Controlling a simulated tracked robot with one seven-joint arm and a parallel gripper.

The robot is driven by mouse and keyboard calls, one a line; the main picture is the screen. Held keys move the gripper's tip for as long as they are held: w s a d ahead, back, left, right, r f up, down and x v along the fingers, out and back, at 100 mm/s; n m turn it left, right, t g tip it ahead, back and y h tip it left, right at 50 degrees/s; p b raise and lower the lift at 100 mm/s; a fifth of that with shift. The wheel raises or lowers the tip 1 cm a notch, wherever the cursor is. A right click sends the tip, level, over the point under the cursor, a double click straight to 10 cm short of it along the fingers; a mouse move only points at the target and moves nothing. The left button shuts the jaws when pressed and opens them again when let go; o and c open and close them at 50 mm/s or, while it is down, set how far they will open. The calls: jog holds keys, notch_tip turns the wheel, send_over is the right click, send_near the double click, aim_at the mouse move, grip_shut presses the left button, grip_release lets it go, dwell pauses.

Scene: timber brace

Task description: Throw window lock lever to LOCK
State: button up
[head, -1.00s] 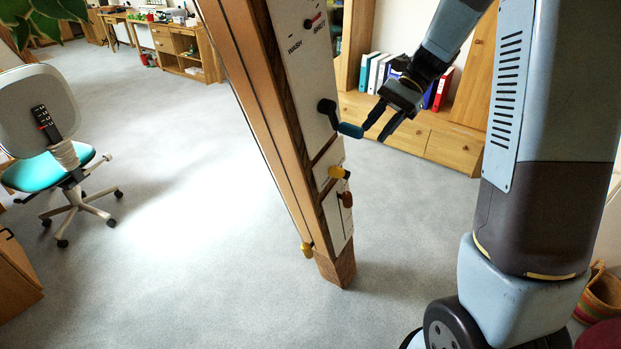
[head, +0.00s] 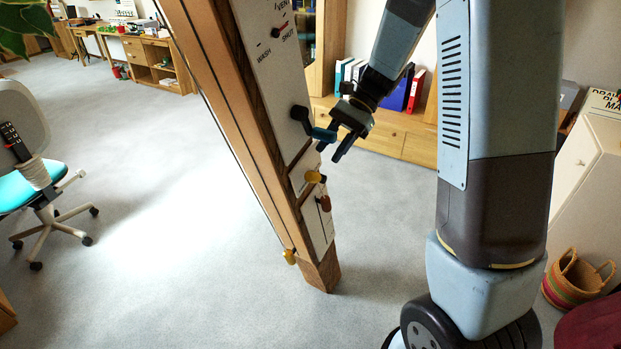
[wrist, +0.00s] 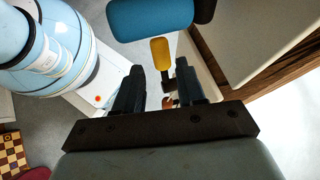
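A white panel on a leaning timber post carries the controls. A blue-handled crank (head: 322,135) sticks out at mid height; its blue grip (wrist: 150,18) fills the top of the wrist view. Below it is a yellow-ended lever (head: 314,177), whose yellow end (wrist: 160,52) shows ahead of my fingers. A brown-red knob (head: 324,203) sits lower. I cannot read which one is marked LOCK. My gripper (head: 329,153) is open and empty beside the blue grip, above the yellow lever. In the head view I cannot tell whether a finger touches the blue grip.
Another yellow knob (head: 289,257) is low on the post's left side. Wooden drawers (head: 405,138) stand behind.

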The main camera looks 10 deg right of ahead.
aim_at(310, 178)
jog(key=x, duration=0.9)
jog(key=shift+a, duration=0.1)
jog(key=shift+c, duration=0.2)
grip_shut()
